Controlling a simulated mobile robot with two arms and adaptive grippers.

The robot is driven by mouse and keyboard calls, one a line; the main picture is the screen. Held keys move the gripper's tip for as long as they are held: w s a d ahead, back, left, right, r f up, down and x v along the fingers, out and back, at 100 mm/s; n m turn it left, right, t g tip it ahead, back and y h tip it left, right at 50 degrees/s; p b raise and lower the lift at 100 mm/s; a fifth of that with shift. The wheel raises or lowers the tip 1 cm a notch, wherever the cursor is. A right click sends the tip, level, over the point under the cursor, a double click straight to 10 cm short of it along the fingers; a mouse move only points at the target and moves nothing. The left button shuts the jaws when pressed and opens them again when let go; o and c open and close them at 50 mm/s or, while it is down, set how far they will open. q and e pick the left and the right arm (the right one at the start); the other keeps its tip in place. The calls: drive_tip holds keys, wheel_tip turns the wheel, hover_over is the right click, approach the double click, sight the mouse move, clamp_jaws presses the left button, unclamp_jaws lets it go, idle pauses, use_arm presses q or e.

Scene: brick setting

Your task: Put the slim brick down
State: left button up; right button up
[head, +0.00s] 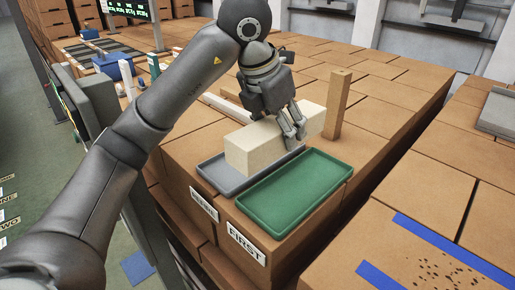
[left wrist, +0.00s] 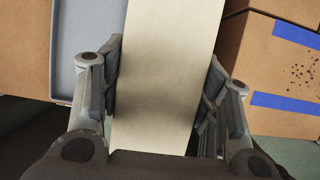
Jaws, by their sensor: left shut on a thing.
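The slim brick is a long cream block (head: 258,147). My left gripper (head: 296,138) is shut on it, with fingers on both sides near its right part. In the left wrist view the brick (left wrist: 165,75) runs between the two fingers (left wrist: 160,100). In the head view the brick lies over the grey tray (head: 222,183); whether its underside touches the tray is unclear. A green tray (head: 296,192) sits to the right of the grey one, with nothing in it. The grey tray's edge (left wrist: 75,50) shows left of the brick in the wrist view. My right gripper is out of view.
A sign reading FIRST (head: 246,243) is on the box front below the green tray. A brown upright post (head: 338,104) stands behind the brick, and a pale beam (head: 226,106) lies behind my wrist. Blue tape (head: 455,250) marks a box at the right.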

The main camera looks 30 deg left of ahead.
use_arm(q)
drive_tip(key=w+a+f+p, duration=0.1)
drive_tip(key=w+a+f, duration=0.1)
drive_tip(key=a, duration=0.1)
drive_tip(key=w+a+f+p, duration=0.1)
drive_tip(key=w+a+f, duration=0.2)
drive_tip(key=w+a+f+p, duration=0.2)
drive_tip(key=a+f, duration=0.1)
drive_tip(key=shift+w+a, duration=0.2)
drive_tip(key=shift+w, duration=0.1)
drive_tip(key=shift+w+a+f, duration=0.2)
drive_tip(key=shift+a+f, duration=0.05)
drive_tip(key=shift+f, duration=0.2)
drive_tip(key=f+p, duration=0.1)
drive_tip(key=f, duration=0.1)
drive_tip(key=shift+w+a+f+p, duration=0.1)
drive_tip(key=shift+a+f+p, duration=0.1)
drive_tip(key=shift+f+p, duration=0.2)
drive_tip(key=shift+f, duration=0.4)
drive_tip(key=o, duration=1)
drive_tip(key=shift+f, duration=0.2)
drive_tip(key=o, duration=0.5)
drive_tip(key=shift+r, duration=0.1)
